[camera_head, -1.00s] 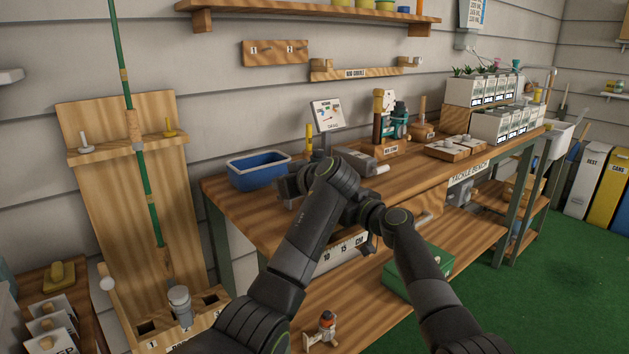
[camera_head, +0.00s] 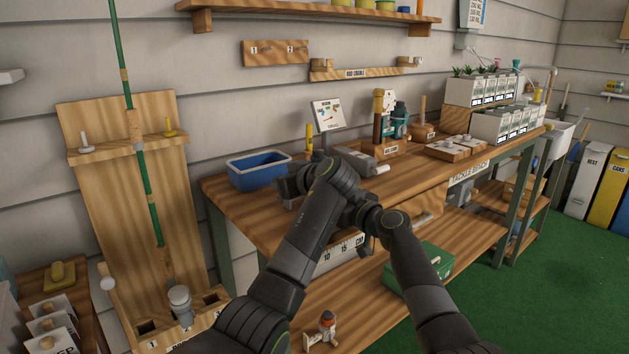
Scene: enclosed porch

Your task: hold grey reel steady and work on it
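I cannot pick out the grey reel for certain; the two arms cover the work spot at the bench's front left. My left arm reaches up from below, and its dark gripper end (camera_head: 290,187) is over the tackle bench (camera_head: 255,217), just right of the blue bin (camera_head: 258,174). The left finger opening is too small and dark to read. My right arm comes in from the lower right and crosses behind the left wrist, which hides its gripper. Whether either gripper touches a reel is hidden.
A grey box-like item (camera_head: 357,161) and a sign on a stand (camera_head: 328,113) are close behind the arms. A green rod (camera_head: 146,185) stands in a wooden rack at left. A green box (camera_head: 420,268) is on the lower shelf. Green floor is free at right.

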